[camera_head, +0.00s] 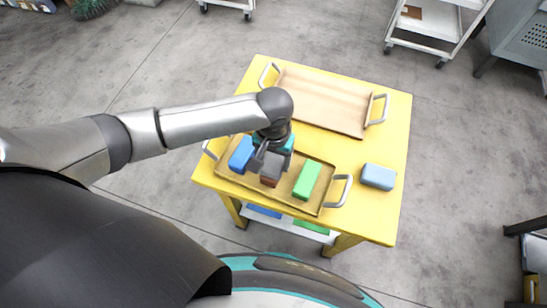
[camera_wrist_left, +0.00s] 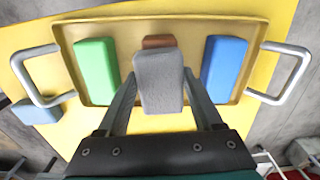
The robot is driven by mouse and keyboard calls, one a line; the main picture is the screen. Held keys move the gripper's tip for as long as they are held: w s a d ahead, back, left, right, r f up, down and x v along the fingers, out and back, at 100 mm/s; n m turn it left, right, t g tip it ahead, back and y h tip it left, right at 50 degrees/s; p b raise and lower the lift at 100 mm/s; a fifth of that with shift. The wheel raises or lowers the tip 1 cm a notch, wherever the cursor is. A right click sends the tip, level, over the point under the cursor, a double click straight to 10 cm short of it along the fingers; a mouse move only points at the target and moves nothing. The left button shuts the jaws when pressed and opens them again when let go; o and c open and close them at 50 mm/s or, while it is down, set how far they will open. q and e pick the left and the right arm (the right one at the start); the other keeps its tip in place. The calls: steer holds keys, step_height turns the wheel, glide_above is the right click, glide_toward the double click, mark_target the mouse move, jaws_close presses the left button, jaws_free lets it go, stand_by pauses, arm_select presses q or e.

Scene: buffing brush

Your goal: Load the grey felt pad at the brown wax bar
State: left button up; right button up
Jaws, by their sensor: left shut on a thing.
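My left gripper (camera_head: 266,160) is shut on the grey felt pad (camera_wrist_left: 158,85), whose sides lie between the two fingers in the left wrist view. The pad (camera_head: 271,166) is over the brown wax bar (camera_head: 268,182) and hides much of it. In the left wrist view the brown bar's end (camera_wrist_left: 158,41) shows just beyond the pad. I cannot tell whether pad and bar touch. The brown bar lies in a shallow brass-coloured tray (camera_wrist_left: 258,40), between a green bar (camera_wrist_left: 97,70) and a blue bar (camera_wrist_left: 224,66). My right gripper is not in view.
The tray stands on a yellow table (camera_head: 395,150). A wooden tray with handles (camera_head: 325,98) lies empty at the back. A light blue block (camera_head: 378,177) sits at the right. White carts (camera_head: 430,30) stand beyond on the grey floor.

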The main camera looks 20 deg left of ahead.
mark_target(274, 161)
arm_select(q)
steer(key=shift+s+f+p, duration=0.1)
steer(key=shift+f+p, duration=0.05)
steer(key=shift+p, duration=0.2)
stand_by(1.3)
step_height(274, 161, up, 7)
steer(key=p, duration=0.9)
stand_by(0.8)
